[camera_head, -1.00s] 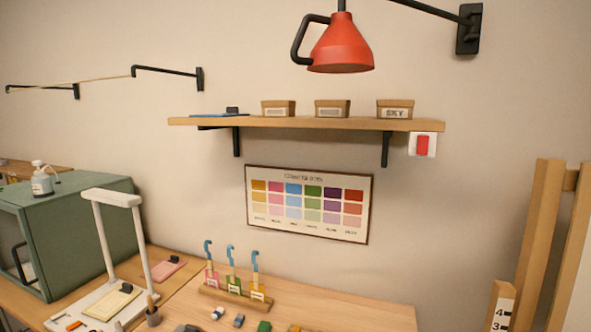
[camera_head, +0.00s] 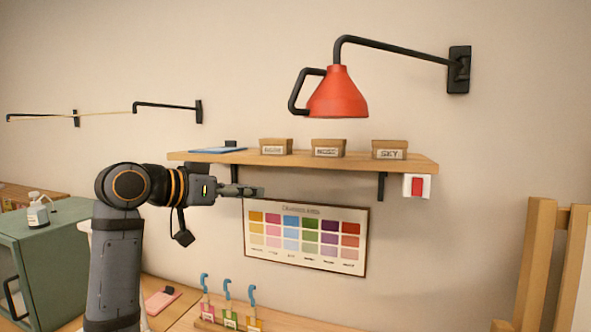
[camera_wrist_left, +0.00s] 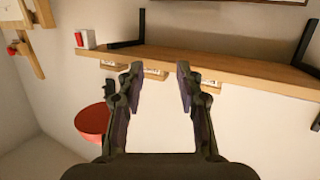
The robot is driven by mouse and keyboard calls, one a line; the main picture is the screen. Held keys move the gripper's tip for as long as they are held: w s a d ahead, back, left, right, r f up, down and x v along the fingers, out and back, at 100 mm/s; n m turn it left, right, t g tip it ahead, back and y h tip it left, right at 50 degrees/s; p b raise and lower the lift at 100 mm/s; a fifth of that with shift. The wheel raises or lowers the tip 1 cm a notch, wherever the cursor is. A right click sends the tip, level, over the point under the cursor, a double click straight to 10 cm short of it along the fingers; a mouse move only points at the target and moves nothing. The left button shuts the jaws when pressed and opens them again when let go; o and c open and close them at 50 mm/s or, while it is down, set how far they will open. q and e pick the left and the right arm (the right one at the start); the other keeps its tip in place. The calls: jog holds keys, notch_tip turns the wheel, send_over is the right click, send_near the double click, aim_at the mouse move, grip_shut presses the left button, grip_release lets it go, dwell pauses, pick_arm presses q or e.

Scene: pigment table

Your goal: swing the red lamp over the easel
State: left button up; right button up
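The red lamp (camera_head: 338,97) hangs from a black wall arm (camera_head: 400,50) above the right part of the shelf, with a black loop handle (camera_head: 300,92) on its left side. It also shows upside down in the left wrist view (camera_wrist_left: 93,120). The wooden easel (camera_head: 540,262) stands at the far right, to the right of and below the lamp. My left gripper (camera_head: 258,192) is just below the shelf's left part, left of and lower than the lamp handle. In the left wrist view its fingers (camera_wrist_left: 158,72) are apart with nothing between them. My right gripper is out of view.
A wooden shelf (camera_head: 300,160) with several labelled boxes lies between my left gripper and the lamp. A red switch (camera_head: 417,187) is under its right end. A colour chart (camera_head: 306,236) hangs below.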

pick_arm(q)
jog(key=s+d+r+m+h, duration=0.1)
jog(key=s+r, duration=0.2)
jog(key=r, duration=0.4)
jog(key=s+d+r+m+h, duration=0.1)
jog(key=s+r+m+h, duration=0.1)
jog(key=r, duration=0.5)
jog(key=m+h, duration=0.1)
send_near(296, 92)
jog(key=shift+g, duration=0.4)
jog(key=p+x, duration=0.2)
jog(key=x, duration=0.1)
jog(key=p+x, duration=0.2)
jog(key=x, duration=0.1)
jog(key=r+p+x, duration=0.1)
jog(key=x, duration=0.2)
jog(key=shift+w+p, duration=0.35)
jog(key=shift+p, duration=0.05)
jog(key=shift+w+d+f, duration=0.2)
jog(key=shift+w+d, duration=0.15)
jog(key=shift+w, duration=0.05)
jog(key=shift+w+a+f, duration=0.1)
grip_shut()
